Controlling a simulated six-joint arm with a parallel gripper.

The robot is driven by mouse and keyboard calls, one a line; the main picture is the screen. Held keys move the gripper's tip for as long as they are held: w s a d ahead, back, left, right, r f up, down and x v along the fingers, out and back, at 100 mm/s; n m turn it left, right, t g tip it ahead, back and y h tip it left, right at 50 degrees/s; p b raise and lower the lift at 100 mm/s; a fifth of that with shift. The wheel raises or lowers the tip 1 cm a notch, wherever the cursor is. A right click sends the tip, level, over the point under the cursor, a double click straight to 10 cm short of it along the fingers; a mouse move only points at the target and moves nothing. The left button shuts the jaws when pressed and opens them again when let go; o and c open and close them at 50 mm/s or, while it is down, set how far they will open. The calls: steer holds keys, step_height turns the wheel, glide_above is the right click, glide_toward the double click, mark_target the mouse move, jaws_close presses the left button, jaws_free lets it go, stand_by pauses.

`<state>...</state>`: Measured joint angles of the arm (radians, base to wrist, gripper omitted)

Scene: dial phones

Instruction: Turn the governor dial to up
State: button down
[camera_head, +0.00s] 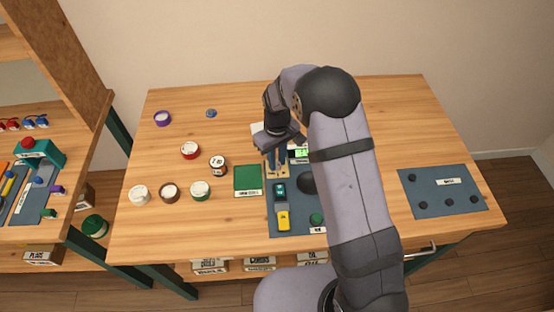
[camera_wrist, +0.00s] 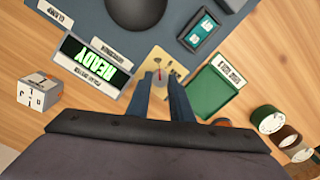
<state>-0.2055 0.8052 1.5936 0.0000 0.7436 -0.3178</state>
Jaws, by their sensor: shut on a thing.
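The governor dial (camera_wrist: 159,73) is a small round knob with a red mark, on a tan plate (camera_wrist: 164,58) in the upper middle of the wrist view. My gripper (camera_wrist: 162,81) has its two blue-grey fingertips on either side of the knob and is shut on it. The fingers hide part of the knob, so I cannot read its setting. In the head view my gripper (camera_head: 276,166) points down at the tan plate (camera_head: 284,173), and the dial itself is hidden.
A display reading READY (camera_wrist: 96,68) is beside the plate, and a white cube (camera_wrist: 40,91) stands farther left. A green tray (camera_head: 248,180) lies close by. A blue-grey mat (camera_head: 274,229) holds a yellow device (camera_head: 283,220). Several jars stand left; another mat (camera_head: 440,194) lies right.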

mark_target(277, 163)
steer(key=shift+w+r, duration=0.1)
stand_by(0.4)
steer(key=c, duration=1.6)
jaws_free()
steer(key=shift+o, duration=0.2)
step_height(277, 163, up, 6)
steer(key=shift+f+b, duration=0.1)
steer(key=shift+b, duration=0.8)
steer(key=shift+r, duration=0.75)
